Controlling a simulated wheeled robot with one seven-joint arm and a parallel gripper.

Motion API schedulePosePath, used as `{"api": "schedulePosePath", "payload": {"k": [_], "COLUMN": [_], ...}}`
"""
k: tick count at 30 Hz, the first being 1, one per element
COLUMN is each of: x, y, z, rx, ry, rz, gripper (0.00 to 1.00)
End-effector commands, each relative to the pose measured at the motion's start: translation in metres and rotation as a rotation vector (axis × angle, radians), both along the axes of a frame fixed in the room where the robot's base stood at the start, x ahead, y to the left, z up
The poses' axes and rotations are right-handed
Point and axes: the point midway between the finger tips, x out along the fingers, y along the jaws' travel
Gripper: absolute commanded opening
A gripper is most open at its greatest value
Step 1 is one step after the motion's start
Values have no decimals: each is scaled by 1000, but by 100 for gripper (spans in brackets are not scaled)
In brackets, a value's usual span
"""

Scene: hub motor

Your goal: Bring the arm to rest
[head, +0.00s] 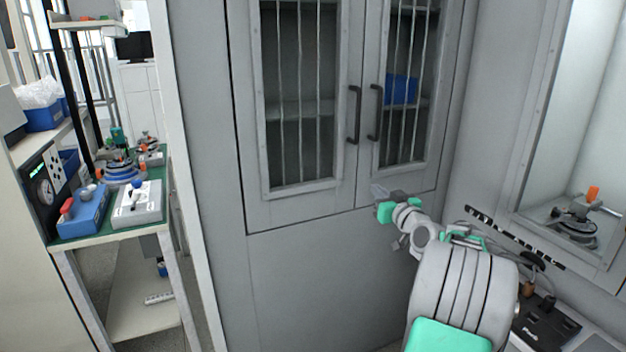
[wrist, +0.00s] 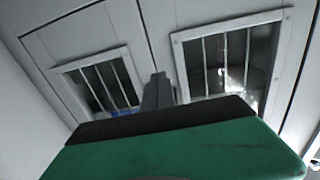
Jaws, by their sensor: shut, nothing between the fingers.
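My gripper (head: 381,195) is in front of the grey cabinet in the head view, near the lower part of its right door. It is small and partly seen from behind, with my arm bent up from the lower right. In the wrist view my gripper (wrist: 158,84) shows its fingers together, pointing up toward the cabinet doors. Nothing shows held between them. The gripper's green and black body hides the lower part of the wrist view.
The grey cabinet (head: 300,235) has two barred glass doors, both closed, with dark handles. A blue bin (head: 401,89) is behind the right door. A bench (head: 120,232) with instruments stands at left. An alcove at right holds a device (head: 575,228) with an orange knob.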

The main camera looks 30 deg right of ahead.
Motion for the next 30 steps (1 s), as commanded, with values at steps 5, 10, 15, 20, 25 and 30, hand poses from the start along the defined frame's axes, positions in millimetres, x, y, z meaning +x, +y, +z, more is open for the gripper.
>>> {"api": "schedulePosePath", "payload": {"k": [5, 10, 15, 20, 25, 30], "x": [-9, -73, -182, -274, -302, -262], "y": [7, 25, 79, 185, 292, 377], "z": [-69, -202, -285, -270, -199, -117], "rx": [179, 443, 702, 798, 546, 236], "ry": [236, 626, 1014, 1372, 1488, 1324], "rz": [23, -61, -197, -298, -240, 25], "gripper": [0, 0, 0, 0, 0, 0]}}
